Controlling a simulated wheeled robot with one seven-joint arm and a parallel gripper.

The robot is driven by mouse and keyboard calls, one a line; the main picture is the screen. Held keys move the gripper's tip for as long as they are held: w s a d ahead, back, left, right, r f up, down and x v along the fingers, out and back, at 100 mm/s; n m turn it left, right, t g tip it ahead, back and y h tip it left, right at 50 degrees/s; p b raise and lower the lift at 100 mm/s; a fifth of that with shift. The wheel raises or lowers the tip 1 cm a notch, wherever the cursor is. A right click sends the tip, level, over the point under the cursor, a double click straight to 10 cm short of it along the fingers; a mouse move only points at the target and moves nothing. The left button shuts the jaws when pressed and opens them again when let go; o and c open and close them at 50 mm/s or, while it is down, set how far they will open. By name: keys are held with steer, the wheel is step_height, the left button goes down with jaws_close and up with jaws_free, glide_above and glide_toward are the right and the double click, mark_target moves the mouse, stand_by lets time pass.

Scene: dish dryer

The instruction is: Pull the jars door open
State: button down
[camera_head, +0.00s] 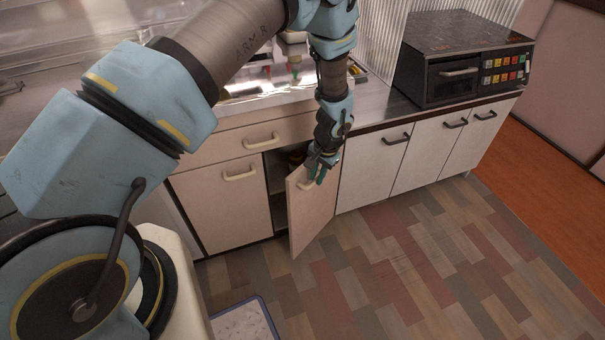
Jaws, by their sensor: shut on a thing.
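The jars door (312,217) is a beige cabinet door below the counter. It stands partly open, swung out into the room with its hinge side at the right. Its pale handle (304,185) is near the door's top. My gripper (314,177) reaches down from above at the top of this door and is shut on the handle; the fingers partly cover it. Behind the door a dark cabinet inside (279,178) shows, with a small brownish thing on the upper shelf, too small to tell clearly.
A closed beige door (222,205) is at the left, with a closed drawer (240,137) above. White doors (374,168) with dark handles are to the right. A black oven-like box (464,65) stands on the counter. The patterned floor is clear in front; a blue-edged mat (243,322) lies near my base.

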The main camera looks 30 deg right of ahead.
steer(key=s+d+n+b, duration=0.4)
steer(key=d+n, duration=0.1)
steer(key=d, duration=0.3)
steer(key=s+d+n+g+y+b, duration=0.1)
steer(key=s+d+n+b, duration=0.3)
steer(key=d, duration=0.4)
steer(key=shift+s+n, duration=0.5)
steer(key=shift+n, duration=0.1)
steer(key=c, duration=0.8)
jaws_free()
steer(key=shift+c, duration=0.2)
steer(key=shift+r, duration=0.1)
step_height(320, 180, up, 10)
steer(key=d, duration=0.2)
steer(key=shift+s+r+b, duration=0.25)
steer(key=shift+b, duration=0.2)
